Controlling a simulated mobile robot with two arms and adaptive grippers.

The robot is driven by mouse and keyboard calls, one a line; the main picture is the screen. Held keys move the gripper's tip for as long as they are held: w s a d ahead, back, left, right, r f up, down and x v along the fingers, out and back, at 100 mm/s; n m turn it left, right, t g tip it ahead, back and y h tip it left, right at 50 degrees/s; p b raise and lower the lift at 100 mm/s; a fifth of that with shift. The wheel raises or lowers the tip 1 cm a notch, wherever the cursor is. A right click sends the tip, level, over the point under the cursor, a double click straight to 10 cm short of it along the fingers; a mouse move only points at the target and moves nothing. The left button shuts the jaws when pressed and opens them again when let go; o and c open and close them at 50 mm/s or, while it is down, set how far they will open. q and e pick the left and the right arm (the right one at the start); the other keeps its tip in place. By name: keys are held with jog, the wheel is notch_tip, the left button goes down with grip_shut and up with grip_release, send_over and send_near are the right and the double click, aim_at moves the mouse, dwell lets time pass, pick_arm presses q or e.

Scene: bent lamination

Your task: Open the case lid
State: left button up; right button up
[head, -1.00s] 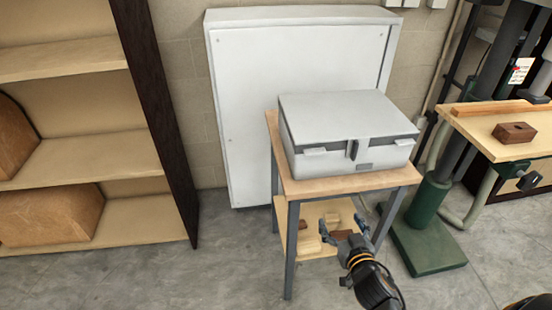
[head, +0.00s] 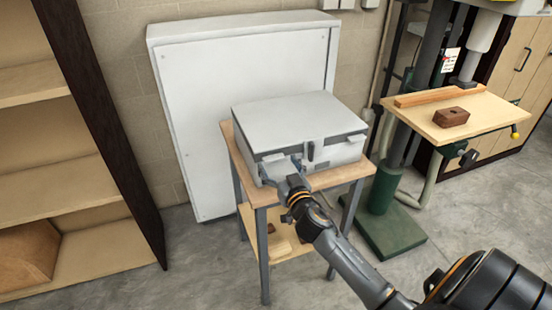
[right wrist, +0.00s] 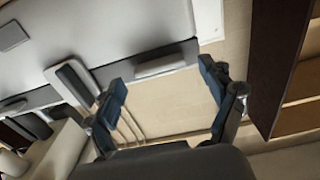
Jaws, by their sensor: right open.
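The grey case (head: 300,118) stands on a small wood-topped table, and its lid is shut. A dark strip runs along its front, with a dark upright handle (head: 311,151) near the middle. My right gripper (head: 283,166) is open at the front left of the case and partly covers it. In the right wrist view, the case (right wrist: 110,35) fills the upper left. A light tab (right wrist: 160,65) on its front edge lies just beyond the open fingers (right wrist: 166,98). Nothing is between the fingers, and I cannot tell whether they touch the case. My left gripper is not in view.
The small table (head: 352,173) has a lower shelf with wooden pieces. A large white panel (head: 240,90) stands behind it. A shelf unit (head: 90,120) is at the left. A drill press with a wooden table (head: 475,115) is at the right. Grey floor lies open in front.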

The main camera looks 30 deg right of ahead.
jog(key=shift+x, duration=0.9)
jog(key=shift+c, duration=0.2)
